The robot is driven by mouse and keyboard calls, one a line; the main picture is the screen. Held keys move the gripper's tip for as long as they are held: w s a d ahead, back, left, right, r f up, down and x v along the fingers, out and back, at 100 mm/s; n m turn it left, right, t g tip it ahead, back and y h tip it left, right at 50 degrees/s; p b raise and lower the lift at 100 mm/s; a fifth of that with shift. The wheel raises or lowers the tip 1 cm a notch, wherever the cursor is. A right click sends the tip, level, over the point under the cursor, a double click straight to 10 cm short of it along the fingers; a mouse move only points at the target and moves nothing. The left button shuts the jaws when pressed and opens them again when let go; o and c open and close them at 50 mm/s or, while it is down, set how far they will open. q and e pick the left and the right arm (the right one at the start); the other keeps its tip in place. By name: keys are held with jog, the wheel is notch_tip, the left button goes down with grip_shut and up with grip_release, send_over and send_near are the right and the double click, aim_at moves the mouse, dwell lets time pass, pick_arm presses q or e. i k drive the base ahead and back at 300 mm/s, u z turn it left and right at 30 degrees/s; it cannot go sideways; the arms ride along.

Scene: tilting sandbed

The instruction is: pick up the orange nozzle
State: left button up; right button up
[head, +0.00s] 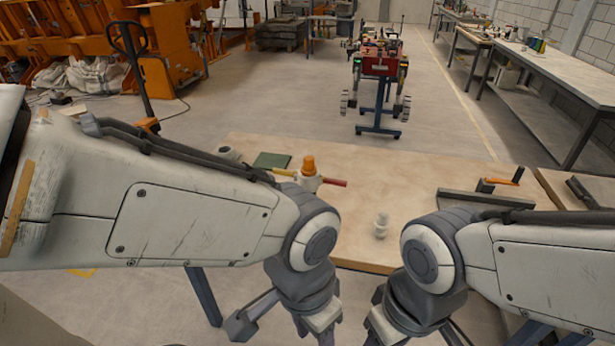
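The orange nozzle (308,166) is a small upright orange piece on top of a pale fitting (308,183) on the wooden table (370,215). A red handle (333,183) sticks out to the fitting's right and a yellow one (284,172) to its left. My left gripper (283,328) points down at the bottom of the view, in front of the table and well short of the nozzle. Its fingers are apart with nothing seen between them. My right gripper (413,338) hangs to its right, fingers spread, tips partly cut off by the frame edge.
A small pale stepped piece (381,226) stands near the table's front edge. A dark green flat block (272,160) lies behind the nozzle, left of it. A grey metal angle piece (485,199) and an orange-ended tool (503,180) are at right. The table's middle is clear.

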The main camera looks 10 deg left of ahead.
aim_at(309, 169)
jog(key=z, duration=0.1)
jog(key=k, duration=0.35)
jog(key=u, duration=0.9)
jog(key=i, duration=0.8)
jog(key=u, duration=0.3)
